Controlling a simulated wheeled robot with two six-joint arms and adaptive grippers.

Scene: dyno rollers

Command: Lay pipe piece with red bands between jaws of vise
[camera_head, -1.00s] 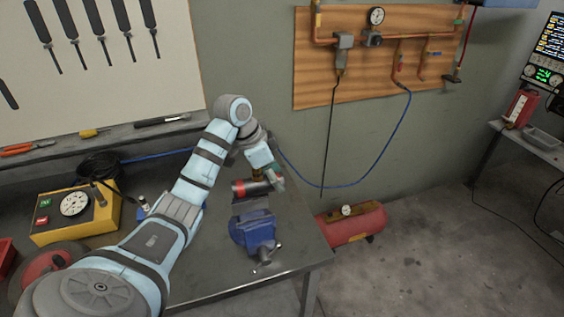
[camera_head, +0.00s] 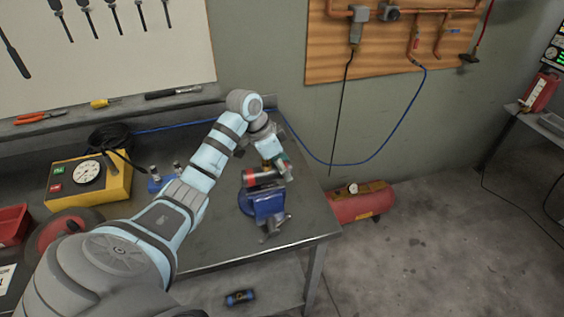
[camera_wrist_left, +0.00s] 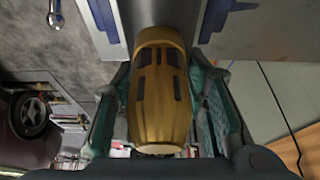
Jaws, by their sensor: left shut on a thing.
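The pipe piece with red bands (camera_head: 266,178) is dark with red near its ends and lies roughly level over the back of the blue vise (camera_head: 267,204). Whether it sits down between the jaws or just above them, I cannot tell. My left gripper (camera_head: 282,166) is shut on the pipe piece from behind. In the left wrist view, the green fingers of my left gripper (camera_wrist_left: 165,100) stand on both sides of a yellow tapered body with dark slots (camera_wrist_left: 158,90). Blue vise parts (camera_wrist_left: 228,14) show at the top there. My right gripper is not in view.
A yellow gauge box (camera_head: 90,183) and a red wheel-like thing stand on the bench left of my arm. A blue-banded piece (camera_head: 240,297) lies on the lower shelf. A red tank (camera_head: 362,203) stands on the floor right of the bench (camera_head: 215,250).

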